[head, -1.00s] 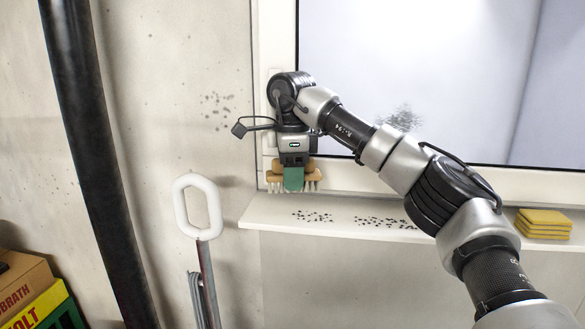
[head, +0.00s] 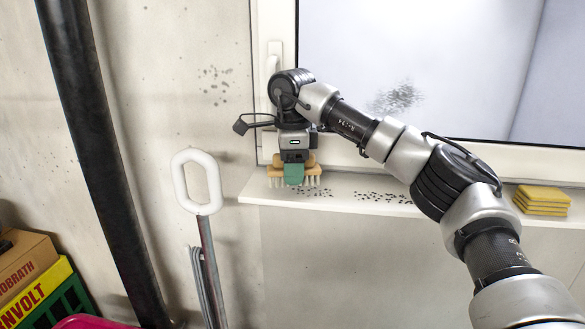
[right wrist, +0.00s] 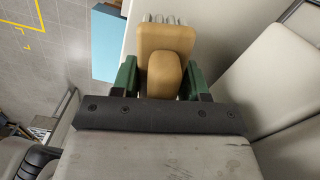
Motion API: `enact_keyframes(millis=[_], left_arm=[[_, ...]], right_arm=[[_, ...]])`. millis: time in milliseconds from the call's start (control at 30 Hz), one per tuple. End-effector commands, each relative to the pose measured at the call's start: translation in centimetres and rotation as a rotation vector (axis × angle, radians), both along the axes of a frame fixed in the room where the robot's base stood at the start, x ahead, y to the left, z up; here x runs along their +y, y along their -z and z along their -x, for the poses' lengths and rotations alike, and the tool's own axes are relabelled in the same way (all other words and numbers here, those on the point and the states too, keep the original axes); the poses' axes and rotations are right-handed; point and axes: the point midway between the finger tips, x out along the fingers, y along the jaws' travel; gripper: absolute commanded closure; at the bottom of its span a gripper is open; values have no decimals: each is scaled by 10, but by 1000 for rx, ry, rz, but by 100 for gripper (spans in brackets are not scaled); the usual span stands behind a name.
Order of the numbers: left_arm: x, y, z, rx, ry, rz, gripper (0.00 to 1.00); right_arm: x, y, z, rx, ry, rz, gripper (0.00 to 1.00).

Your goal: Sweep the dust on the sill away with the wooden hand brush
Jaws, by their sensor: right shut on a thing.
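The wooden hand brush (head: 310,170) is at the left end of the window sill (head: 340,205), bristles down. Whether the bristles touch the sill I cannot tell. My right gripper (head: 293,174) is shut on the brush from above; in the right wrist view the brush (right wrist: 166,48) sits between the green fingers of the gripper (right wrist: 165,82). My left gripper is not in view.
A stack of yellow sponges (head: 542,200) stands on the sill at the right. A white loop handle on a pole (head: 208,245) stands left of the sill. A black pipe (head: 100,160) runs down the wall. Boxes (head: 35,280) are at the lower left. Dark specks (head: 398,97) mark the window pane.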

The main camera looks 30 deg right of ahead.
Motion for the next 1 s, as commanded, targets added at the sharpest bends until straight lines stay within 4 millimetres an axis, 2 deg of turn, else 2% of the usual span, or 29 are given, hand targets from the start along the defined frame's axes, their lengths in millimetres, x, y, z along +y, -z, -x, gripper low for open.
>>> enact_keyframes(millis=[1000], left_arm=[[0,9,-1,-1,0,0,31]], right_arm=[[0,16,0,0,0,0,80]])
